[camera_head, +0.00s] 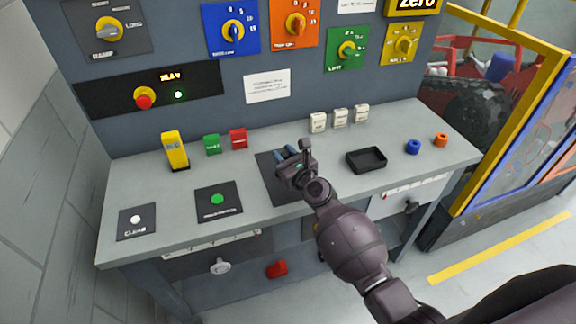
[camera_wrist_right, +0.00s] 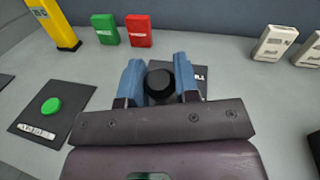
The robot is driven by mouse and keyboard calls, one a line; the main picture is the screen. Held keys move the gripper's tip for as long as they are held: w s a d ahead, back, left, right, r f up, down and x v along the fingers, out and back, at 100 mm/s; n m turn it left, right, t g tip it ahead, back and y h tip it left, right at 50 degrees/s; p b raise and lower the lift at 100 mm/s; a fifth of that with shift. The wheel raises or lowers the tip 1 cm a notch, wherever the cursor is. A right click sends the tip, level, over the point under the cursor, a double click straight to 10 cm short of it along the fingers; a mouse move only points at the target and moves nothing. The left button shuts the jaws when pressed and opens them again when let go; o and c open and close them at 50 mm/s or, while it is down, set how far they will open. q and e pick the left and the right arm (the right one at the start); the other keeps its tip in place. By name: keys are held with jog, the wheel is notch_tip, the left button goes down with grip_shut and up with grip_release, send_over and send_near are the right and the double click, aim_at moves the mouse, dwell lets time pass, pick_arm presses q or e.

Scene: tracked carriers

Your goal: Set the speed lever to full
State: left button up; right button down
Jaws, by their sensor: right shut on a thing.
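A round black knob (camera_wrist_right: 160,84), which looks like the top of the lever, stands over a dark plate (camera_head: 268,176) on the bench. My right gripper (camera_head: 287,154) is over this plate, its blue fingers on either side of the knob and shut on it. In the right wrist view the knob shows between the two fingers (camera_wrist_right: 158,80). The gripper hides the lever's shaft and most of the plate, and the plate's label is only partly visible. My left gripper is not in view.
On the bench stand a yellow block (camera_head: 175,152), green (camera_head: 212,144) and red (camera_head: 238,138) blocks, white switches (camera_head: 340,118) and a black tray (camera_head: 366,160). A green button (camera_head: 217,199) and a white button (camera_head: 136,219) lie left. Dials line the wall panel behind.

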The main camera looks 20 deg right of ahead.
jog(key=shift+w+r, duration=0.35)
jog(key=shift+w, duration=0.65)
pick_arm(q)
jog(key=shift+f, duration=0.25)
pick_arm(e)
jog(key=shift+w, duration=0.75)
jog(key=shift+w+f, duration=0.1)
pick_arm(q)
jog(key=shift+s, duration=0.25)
pick_arm(e)
jog(key=shift+w+f, duration=0.15)
jog(key=shift+w, duration=0.1)
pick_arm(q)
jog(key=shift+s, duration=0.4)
pick_arm(e)
jog(key=shift+w+d+f, duration=0.1)
